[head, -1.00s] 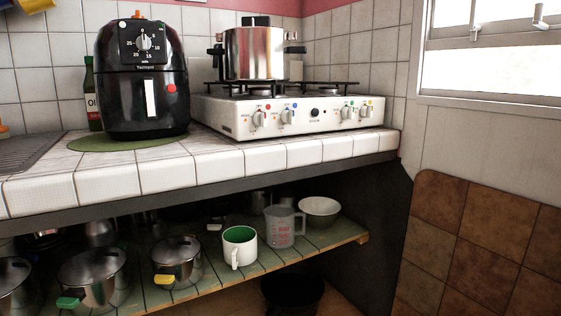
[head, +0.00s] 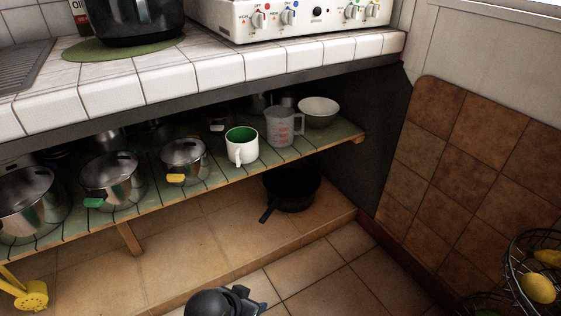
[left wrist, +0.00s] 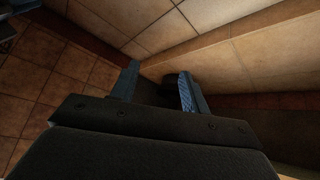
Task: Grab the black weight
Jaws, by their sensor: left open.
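I cannot clearly make out a black weight in the head view. My left gripper (head: 250,299) is at the bottom edge of the head view, above the floor tiles, with its wrist partly cut off. In the left wrist view the two fingers of the left gripper (left wrist: 158,88) are apart, and the gripper is open. A small dark rounded shape (left wrist: 171,79) shows between and beyond the fingertips; it is too dark to tell what it is. My right gripper is not in view.
A black pan (head: 291,188) stands on the tiled ledge under the slatted shelf (head: 225,178). The shelf holds several pots, a green-lined mug (head: 242,145), a measuring jug (head: 283,128) and a bowl (head: 319,112). A wire fruit basket (head: 512,262) is at right. The middle floor is clear.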

